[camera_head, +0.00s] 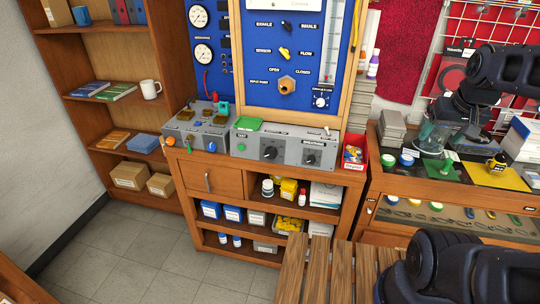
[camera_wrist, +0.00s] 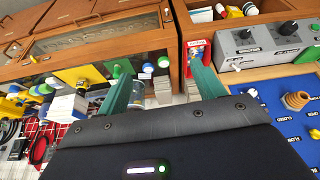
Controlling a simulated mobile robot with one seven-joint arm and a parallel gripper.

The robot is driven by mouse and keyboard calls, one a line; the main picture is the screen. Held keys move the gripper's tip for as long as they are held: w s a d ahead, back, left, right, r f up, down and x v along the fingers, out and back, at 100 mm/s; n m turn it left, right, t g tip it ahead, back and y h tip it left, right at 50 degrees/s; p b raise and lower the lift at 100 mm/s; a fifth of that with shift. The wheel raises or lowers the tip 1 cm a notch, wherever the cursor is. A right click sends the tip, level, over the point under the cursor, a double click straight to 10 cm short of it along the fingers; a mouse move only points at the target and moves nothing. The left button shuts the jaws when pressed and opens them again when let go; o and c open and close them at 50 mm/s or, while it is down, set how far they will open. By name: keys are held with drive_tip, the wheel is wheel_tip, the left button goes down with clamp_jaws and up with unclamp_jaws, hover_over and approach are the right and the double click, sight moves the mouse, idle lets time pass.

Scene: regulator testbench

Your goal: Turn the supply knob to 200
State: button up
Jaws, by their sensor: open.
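A grey control box (camera_head: 240,147) stands on the wooden bench. It has a left black knob (camera_head: 269,152) and a right black knob (camera_head: 310,158). Their labels are too small to tell which is the supply knob or to read settings. In the wrist view, tilted and nearly upside down, the box shows at top right with one knob (camera_wrist: 245,33) and another knob (camera_wrist: 288,28). My gripper (camera_wrist: 160,62) has its two green fingers spread apart with nothing between them. It is away from the box, toward the display counter, and touches no knob.
A red bin (camera_head: 354,157) stands just right of the box. The blue panel (camera_head: 290,60) rises behind it with valves and gauges. A grey unit (camera_head: 195,132) with coloured knobs stands left. The glass-topped counter (camera_head: 440,195) at right holds jars and boxes near my arm.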

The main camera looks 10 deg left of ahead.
drive_tip(key=w+a+f+n+g+y, duration=0.2)
drive_tip(key=w+a+f+n, duration=0.7)
drive_tip(key=w, duration=0.3)
drive_tip(key=n+t+h, duration=0.2)
drive_tip(key=n+t, duration=0.4)
drive_tip(key=n, duration=2)
approach(270, 154)
drive_tip(key=shift+x, duration=5)
drive_tip(key=shift+r, duration=0.1)
drive_tip(key=c, duration=1)
